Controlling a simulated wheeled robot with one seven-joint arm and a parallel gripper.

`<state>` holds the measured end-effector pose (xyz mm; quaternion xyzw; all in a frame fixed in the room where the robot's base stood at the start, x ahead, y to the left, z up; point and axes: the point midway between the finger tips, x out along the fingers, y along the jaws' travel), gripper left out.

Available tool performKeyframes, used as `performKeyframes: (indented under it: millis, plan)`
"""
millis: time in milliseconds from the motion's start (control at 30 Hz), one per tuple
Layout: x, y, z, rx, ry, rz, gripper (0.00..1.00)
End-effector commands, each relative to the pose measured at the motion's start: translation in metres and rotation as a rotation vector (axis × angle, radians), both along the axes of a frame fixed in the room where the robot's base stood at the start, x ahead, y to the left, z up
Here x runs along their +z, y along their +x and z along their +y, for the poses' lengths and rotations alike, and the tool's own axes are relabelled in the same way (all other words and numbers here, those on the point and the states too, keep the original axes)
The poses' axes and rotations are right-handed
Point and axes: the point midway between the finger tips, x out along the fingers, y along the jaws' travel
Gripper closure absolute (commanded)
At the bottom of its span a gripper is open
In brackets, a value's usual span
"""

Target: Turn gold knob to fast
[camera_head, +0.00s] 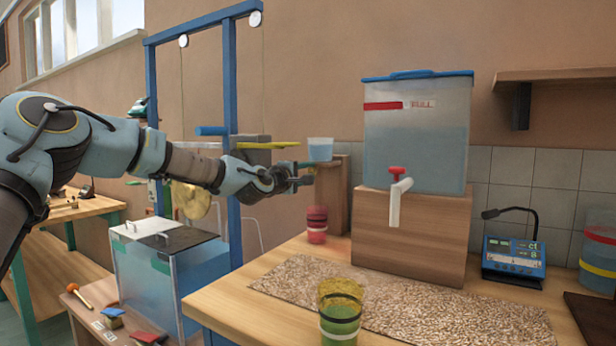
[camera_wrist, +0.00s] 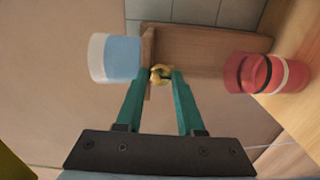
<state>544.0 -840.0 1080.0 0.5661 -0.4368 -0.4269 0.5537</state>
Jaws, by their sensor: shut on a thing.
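My gripper (camera_head: 307,173) is at the left side of a narrow wooden stand (camera_head: 336,195). In the wrist view its two green fingers (camera_wrist: 160,80) close on a small gold knob (camera_wrist: 160,72) at the edge of the stand. The knob is small there, and its turn position cannot be made out. In the head view the fingers hide the knob. No "fast" mark can be read in either view.
A cup of blue liquid (camera_head: 320,150) sits atop the stand, close to my fingers. A red cup (camera_head: 317,225) stands below. A large water tank (camera_head: 416,130) with a red-handled tap is to the right. A blue frame (camera_head: 232,120) stands behind my arm.

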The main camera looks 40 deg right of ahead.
Motion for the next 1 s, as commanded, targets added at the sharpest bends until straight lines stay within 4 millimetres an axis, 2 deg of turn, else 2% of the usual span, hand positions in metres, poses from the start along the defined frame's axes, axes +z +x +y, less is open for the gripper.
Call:
performKeyframes:
  millis: [600, 633, 867, 1000]
  plan:
    - [-0.0024, -0.0011, -0.0003, -0.003, -0.005, 0.04, 1.0]
    - [-0.0024, -0.0011, -0.0003, -0.003, -0.005, 0.039, 0.6]
    - [-0.0013, -0.0006, -0.0002, -0.001, -0.008, 0.037, 0.34]
    - [-0.0007, -0.0005, -0.0001, -0.001, -0.009, 0.037, 0.34]
